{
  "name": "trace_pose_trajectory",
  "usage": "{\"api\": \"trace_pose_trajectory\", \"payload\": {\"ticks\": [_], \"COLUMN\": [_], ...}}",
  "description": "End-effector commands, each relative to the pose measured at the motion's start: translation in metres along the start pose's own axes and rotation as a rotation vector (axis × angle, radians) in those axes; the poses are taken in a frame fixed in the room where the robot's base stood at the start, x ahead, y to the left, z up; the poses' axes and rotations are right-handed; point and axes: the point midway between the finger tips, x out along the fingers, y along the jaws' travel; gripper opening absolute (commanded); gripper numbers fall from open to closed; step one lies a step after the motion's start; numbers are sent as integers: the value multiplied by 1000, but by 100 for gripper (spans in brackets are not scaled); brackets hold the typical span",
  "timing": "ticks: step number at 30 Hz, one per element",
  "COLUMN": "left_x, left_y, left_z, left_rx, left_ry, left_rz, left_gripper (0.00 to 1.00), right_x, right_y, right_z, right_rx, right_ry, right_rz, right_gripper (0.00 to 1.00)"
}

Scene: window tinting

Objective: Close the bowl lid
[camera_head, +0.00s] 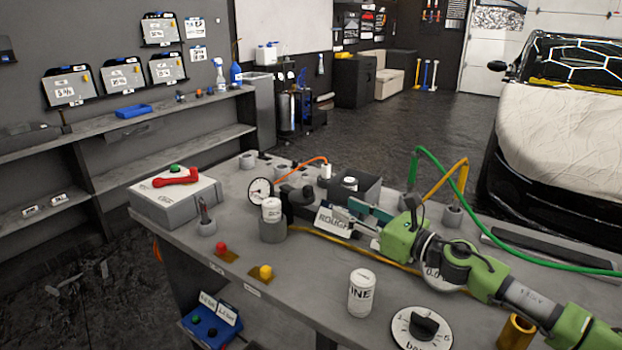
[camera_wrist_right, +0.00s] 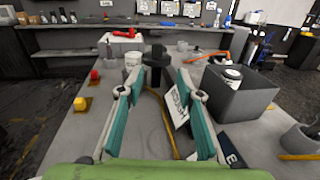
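My right gripper (camera_head: 350,217) reaches in from the right, low over the workbench (camera_head: 320,275). In the right wrist view its teal fingers (camera_wrist_right: 158,85) stand wide apart with nothing held between them. Ahead of them is a black fitting (camera_wrist_right: 156,62), which in the head view (camera_head: 298,194) sits behind a white jar (camera_head: 271,210) in a grey holder. A card marked "ROUGH" (camera_head: 333,221) is close to the fingers. I cannot pick out a bowl or its lid for certain. My left gripper is not in view.
A grey box with a red handle (camera_head: 176,177) stands at the bench's left end. A white can (camera_head: 361,293) and a black knob dial (camera_head: 422,325) are near the front edge. Red (camera_head: 221,248) and yellow (camera_head: 265,272) buttons sit there too. A green hose (camera_head: 466,180) arches at right.

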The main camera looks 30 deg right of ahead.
Motion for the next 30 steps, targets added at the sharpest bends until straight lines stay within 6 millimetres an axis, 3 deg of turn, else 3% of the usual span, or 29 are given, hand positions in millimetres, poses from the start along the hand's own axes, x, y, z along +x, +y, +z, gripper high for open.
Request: {"api": "trace_pose_trajectory", "payload": {"ticks": [5,10,14,17,25,30], "left_x": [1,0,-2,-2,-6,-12], "left_y": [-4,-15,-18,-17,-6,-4], "left_z": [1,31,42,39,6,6], "left_rx": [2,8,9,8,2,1], "left_ry": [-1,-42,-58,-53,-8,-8], "left_rz": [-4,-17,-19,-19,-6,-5], "left_gripper": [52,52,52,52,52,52], "right_x": [6,22,37,47,72,89], "right_y": [1,1,0,1,0,0], "right_z": [1,2,2,2,4,4], "right_rx": [-1,-3,-1,-1,1,1], "right_ry": [-1,-3,-3,-4,-4,-4], "right_rz": [3,3,1,2,-1,-1], "right_gripper": [33,33,33,33,33,33]}}
